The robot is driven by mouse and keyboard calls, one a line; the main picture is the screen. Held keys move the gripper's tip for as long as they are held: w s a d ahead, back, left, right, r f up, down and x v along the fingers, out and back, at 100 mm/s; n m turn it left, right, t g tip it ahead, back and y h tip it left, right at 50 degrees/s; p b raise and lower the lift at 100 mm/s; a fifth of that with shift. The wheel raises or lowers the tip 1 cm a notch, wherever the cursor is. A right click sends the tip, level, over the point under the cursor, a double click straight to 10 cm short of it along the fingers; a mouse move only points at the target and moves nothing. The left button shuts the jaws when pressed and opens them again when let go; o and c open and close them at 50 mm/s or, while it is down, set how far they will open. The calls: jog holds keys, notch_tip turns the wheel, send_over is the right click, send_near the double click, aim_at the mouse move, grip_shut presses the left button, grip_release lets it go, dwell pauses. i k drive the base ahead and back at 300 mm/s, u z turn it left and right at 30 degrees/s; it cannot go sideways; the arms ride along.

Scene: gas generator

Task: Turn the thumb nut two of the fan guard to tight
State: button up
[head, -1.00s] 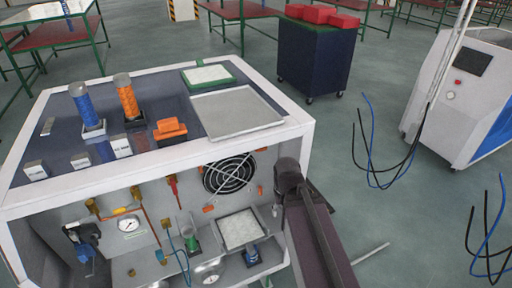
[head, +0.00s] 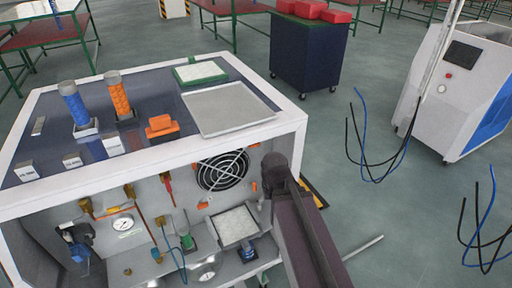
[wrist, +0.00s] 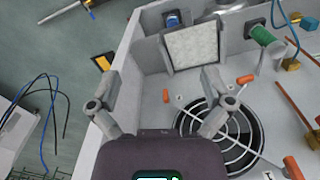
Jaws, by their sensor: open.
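The fan guard (head: 222,170), a round grille over a black fan, is on the back wall inside the white cabinet. In the wrist view its rings (wrist: 226,146) show at the lower right. Orange thumb nuts sit around it: one (wrist: 246,79), one (wrist: 166,96) and one (wrist: 293,168). I cannot tell which is number two. One also shows below left of the guard in the head view (head: 203,205). My gripper (wrist: 160,78) is open and empty, its right finger overlapping the guard's edge in the picture. My arm hides the fingers in the head view.
A white filter panel (wrist: 191,47) stands in a frame near the fan. Copper pipes and a gauge (head: 122,223) fill the cabinet's left part. A metal tray (head: 228,108) and orange and blue cylinders stand on top. Open floor and loose hoses lie to the right.

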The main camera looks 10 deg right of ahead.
aim_at(257, 145)
jog(key=z, duration=0.5)
jog(key=k, duration=0.85)
jog(key=u, duration=0.3)
jog(key=i, duration=0.5)
jog(key=u, duration=0.05)
